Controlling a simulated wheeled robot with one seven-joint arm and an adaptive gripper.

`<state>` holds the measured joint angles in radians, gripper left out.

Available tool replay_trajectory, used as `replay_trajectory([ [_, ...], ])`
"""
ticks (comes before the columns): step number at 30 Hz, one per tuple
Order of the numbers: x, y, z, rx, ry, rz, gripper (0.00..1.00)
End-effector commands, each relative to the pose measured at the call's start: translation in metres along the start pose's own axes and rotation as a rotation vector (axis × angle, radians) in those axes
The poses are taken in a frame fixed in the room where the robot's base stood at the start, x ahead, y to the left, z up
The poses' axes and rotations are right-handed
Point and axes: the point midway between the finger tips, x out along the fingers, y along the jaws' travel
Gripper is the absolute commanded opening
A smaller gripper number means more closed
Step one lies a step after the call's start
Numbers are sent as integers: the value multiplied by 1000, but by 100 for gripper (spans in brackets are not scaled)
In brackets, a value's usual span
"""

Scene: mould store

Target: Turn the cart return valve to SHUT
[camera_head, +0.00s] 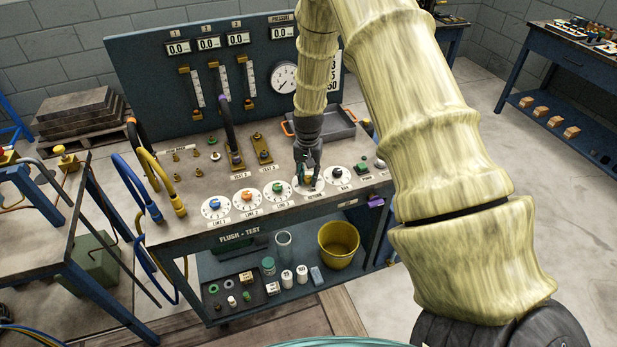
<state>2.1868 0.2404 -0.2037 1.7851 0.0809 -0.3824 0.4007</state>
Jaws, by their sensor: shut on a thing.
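The cart return valve (309,181) sits on a white round dial in the front row of the flush and test cart's top, above a label that seems to read RETURN. My gripper (308,178) points down over this dial and is shut on the valve's knob. The fingers hide most of the knob, and I cannot tell which way it points. The dial's small markings are too fine to read.
Dials with blue (215,204), orange (247,197) and green (278,189) knobs stand to the left, and one with a black knob (338,174) close to the right. A grey tray (335,124) lies behind. Hoses (148,180) rise at the cart's left.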

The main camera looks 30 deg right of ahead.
Motion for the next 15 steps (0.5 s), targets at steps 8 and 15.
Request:
replay_trajectory([
  [8, 1, 0, 0, -218, -1, -1, 4],
  [15, 0, 1, 0, -342, -1, 0, 4],
])
